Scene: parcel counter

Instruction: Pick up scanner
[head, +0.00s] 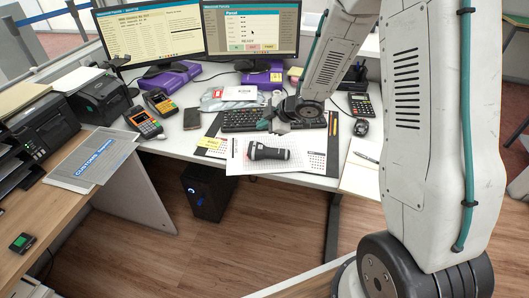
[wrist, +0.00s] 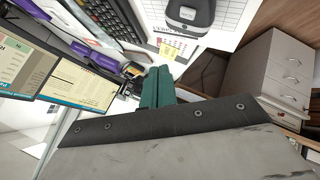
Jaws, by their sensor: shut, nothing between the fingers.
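The scanner (head: 268,152), black with a wider head at its left end, lies on white printed sheets at the desk's front edge. In the wrist view a dark body with a grey face, which looks like the scanner's head (wrist: 188,14), is cut off by the top edge. My gripper (head: 265,124) is above the desk by the keyboard, just behind the scanner in the head view and apart from it. Its teal fingers (wrist: 157,84) are together in the wrist view, with nothing between them.
The keyboard (head: 243,120) lies behind the scanner. A yellow note (head: 210,143) is to its left, a calculator (head: 361,105) and mouse (head: 361,127) to the right. A card terminal (head: 143,121) and dark phone (head: 191,118) stand farther left. Two monitors (head: 252,28) stand behind.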

